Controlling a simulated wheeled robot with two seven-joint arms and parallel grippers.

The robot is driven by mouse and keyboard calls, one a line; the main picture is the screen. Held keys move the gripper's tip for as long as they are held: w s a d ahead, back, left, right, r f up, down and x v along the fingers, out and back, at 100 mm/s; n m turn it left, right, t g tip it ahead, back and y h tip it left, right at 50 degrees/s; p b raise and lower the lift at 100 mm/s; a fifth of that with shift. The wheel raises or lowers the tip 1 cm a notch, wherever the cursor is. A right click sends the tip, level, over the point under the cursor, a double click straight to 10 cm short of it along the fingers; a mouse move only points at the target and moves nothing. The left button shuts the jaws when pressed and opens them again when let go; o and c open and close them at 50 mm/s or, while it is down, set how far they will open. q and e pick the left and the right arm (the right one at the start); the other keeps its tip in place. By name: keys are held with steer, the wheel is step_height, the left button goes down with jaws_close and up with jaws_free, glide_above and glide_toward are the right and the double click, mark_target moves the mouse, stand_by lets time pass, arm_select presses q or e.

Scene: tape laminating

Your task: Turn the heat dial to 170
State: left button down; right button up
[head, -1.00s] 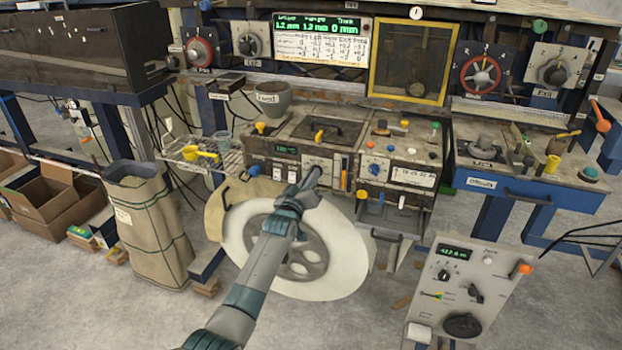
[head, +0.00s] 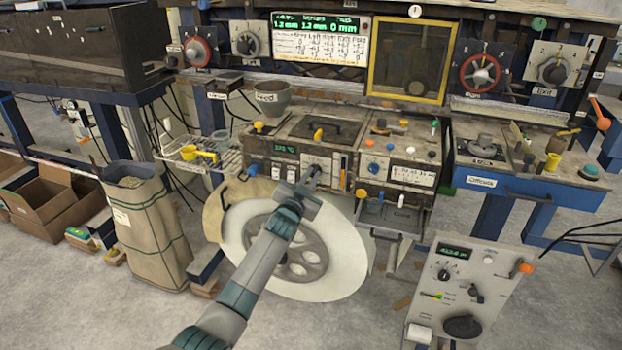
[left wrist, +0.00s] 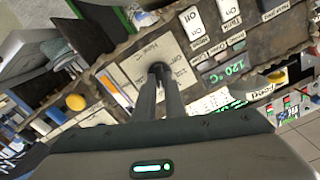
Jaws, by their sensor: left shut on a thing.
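The heat dial is a small dark knob (left wrist: 157,67) on a white label plate (left wrist: 170,45) in the left wrist view; the gripper mostly hides it in the head view. My left gripper (left wrist: 161,84) is shut on the heat dial, its two fingers reaching to it from the front. In the head view this gripper (head: 311,178) is at the white plate (head: 318,161) of the machine's front panel. A green temperature display (left wrist: 233,66) beside the dial reads 120 °C in the left wrist view. The dial's pointer and scale are too small to read.
A large pale roll (head: 345,250) stands below the panel, under my left arm. A wire rack with a yellow scoop (head: 200,154) is to the left. A grey control box (head: 463,290) stands at lower right.

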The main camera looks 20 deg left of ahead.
arm_select(q)
steer(key=m, duration=0.4)
steer(key=shift+f+m, duration=0.2)
steer(key=shift+m, duration=0.1)
steer(key=shift+d+m+b, duration=0.1)
steer(key=shift+m+b, duration=0.3)
steer(key=shift+m, duration=1)
steer(key=c, duration=1.8)
jaws_free()
steer(key=shift+s, duration=0.1)
